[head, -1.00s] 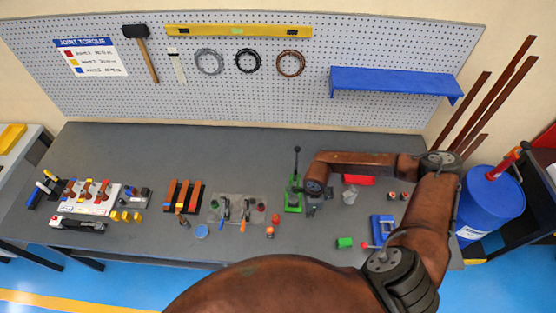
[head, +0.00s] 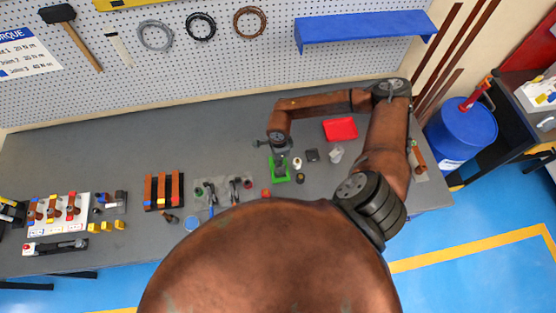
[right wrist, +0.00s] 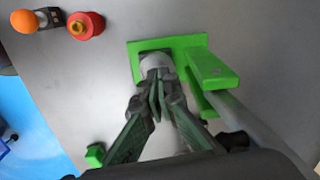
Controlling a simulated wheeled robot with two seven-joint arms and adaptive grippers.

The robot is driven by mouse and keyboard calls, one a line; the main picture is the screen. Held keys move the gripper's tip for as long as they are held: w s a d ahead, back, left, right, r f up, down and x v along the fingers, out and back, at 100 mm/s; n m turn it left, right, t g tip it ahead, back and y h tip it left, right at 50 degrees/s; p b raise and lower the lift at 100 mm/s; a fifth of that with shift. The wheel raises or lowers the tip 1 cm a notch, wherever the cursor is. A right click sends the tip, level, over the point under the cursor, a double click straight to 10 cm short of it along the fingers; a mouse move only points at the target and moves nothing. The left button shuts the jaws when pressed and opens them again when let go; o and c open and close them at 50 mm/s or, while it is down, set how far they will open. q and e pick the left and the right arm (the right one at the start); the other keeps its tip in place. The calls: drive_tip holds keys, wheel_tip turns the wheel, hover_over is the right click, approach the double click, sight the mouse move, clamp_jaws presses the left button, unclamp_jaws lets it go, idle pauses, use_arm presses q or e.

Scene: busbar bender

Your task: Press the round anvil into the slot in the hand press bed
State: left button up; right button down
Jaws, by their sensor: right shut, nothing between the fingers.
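The hand press shows its green base (head: 280,177) in the head view, partly under my right gripper (head: 281,158). In the right wrist view the green press frame (right wrist: 200,62) has a light grey round piece (right wrist: 155,61) in its bed area, which looks like the round anvil. My right gripper (right wrist: 157,98) is shut and empty, its fingertips pointing at the top of that piece and close to or touching it. The fingers hide part of the piece and the slot, so I cannot tell how deep it sits. My left gripper is not in view.
A red tray (head: 340,129), a light cup (head: 336,155) and a dark square block (head: 312,155) stand right of the press. In the right wrist view a red knob (right wrist: 86,26) and a green piece (right wrist: 95,155) lie nearby. A grey bar (right wrist: 250,123) runs beside the gripper.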

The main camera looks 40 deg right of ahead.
sight(280, 170)
drive_tip(key=shift+s+f+b, duration=0.25)
drive_tip(key=shift+f+b, duration=0.1)
drive_tip(key=shift+f, duration=0.6)
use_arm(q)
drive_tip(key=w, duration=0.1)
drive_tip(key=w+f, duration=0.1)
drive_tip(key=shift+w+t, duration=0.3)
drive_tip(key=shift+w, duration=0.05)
use_arm(e)
drive_tip(key=shift+w, duration=0.15)
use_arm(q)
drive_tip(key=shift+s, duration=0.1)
use_arm(e)
drive_tip(key=shift+f, duration=0.1)
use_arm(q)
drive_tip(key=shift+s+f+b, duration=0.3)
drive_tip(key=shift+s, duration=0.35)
use_arm(e)
drive_tip(key=shift+f, duration=0.2)
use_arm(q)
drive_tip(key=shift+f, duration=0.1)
